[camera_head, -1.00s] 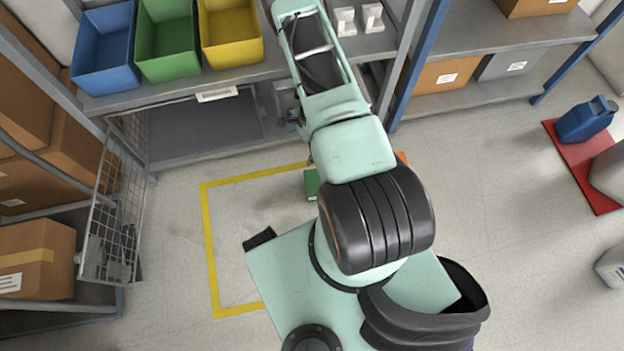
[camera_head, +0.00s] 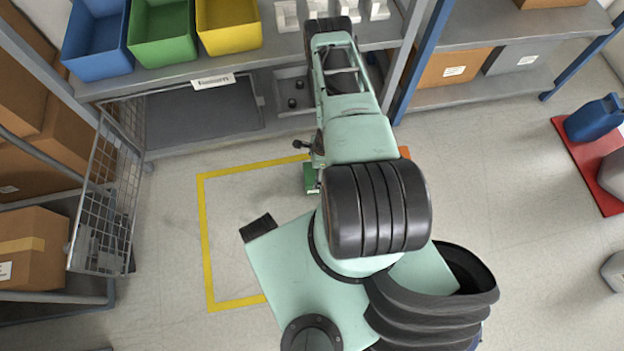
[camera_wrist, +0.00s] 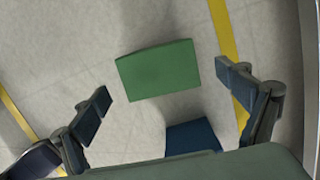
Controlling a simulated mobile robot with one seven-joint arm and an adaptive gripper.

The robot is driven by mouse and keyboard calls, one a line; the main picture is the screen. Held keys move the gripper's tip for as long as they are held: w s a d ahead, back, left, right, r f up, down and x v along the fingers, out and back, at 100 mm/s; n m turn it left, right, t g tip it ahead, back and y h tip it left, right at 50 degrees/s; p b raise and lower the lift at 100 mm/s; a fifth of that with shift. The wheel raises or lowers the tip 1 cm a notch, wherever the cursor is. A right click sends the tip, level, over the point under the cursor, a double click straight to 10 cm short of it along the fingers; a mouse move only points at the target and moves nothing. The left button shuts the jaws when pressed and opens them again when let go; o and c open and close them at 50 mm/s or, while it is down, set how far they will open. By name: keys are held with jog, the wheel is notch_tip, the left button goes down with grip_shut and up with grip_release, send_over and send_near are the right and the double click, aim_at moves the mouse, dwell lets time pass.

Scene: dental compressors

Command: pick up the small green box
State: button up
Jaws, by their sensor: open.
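The small green box (camera_head: 310,178) rests on the floor inside the yellow-taped area, partly covered by my arm in the head view. In the wrist view the whole top of the green box (camera_wrist: 158,70) shows, slightly tilted in the picture. My gripper (camera_wrist: 165,91) is open and empty, with one finger to the left of the box and one to the right. The box lies beyond the fingertips, and neither finger appears to touch it. In the head view my gripper is mostly hidden by my arm.
A dark blue block (camera_wrist: 192,137) lies close to the green box. An orange item (camera_head: 404,152) shows beside my arm. The shelf with blue, green and yellow bins (camera_head: 165,32) stands behind. A wire mesh panel (camera_head: 105,200) is at the left. Floor left of the box is clear.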

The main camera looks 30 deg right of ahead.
jog(key=f, duration=0.1)
jog(key=f+b, duration=0.1)
jog(key=f, duration=0.1)
jog(key=f+b, duration=0.1)
jog(key=shift+a+f, duration=0.2)
jog(key=shift+a, duration=0.2)
jog(key=shift+r, duration=0.1)
jog(key=shift+c, duration=0.2)
jog(key=c, duration=1.3)
